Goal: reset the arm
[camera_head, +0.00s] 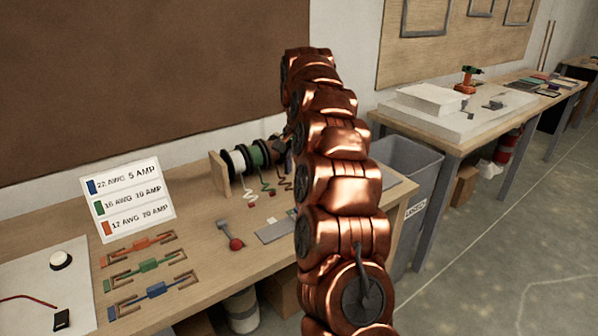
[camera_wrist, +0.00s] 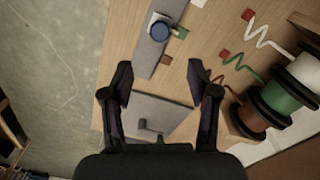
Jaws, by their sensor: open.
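My copper-coloured arm rises through the middle of the head view, over the right part of the wooden workbench (camera_head: 215,230). My gripper (camera_wrist: 159,85) shows in the wrist view with its two dark fingers spread apart and nothing between them. It points down over the bench top near its edge. A grey plate (camera_wrist: 165,108) with a small grey part on it lies below and between the fingers. In the head view the gripper is mostly hidden behind the arm.
Wire spools (camera_head: 256,154) stand at the bench's back; they also show right of my gripper in the wrist view (camera_wrist: 289,93). A label card (camera_head: 133,199), coloured wire pieces (camera_head: 148,267) and a red-ended tool (camera_head: 235,243) are left. A grey bin (camera_head: 412,165) stands right.

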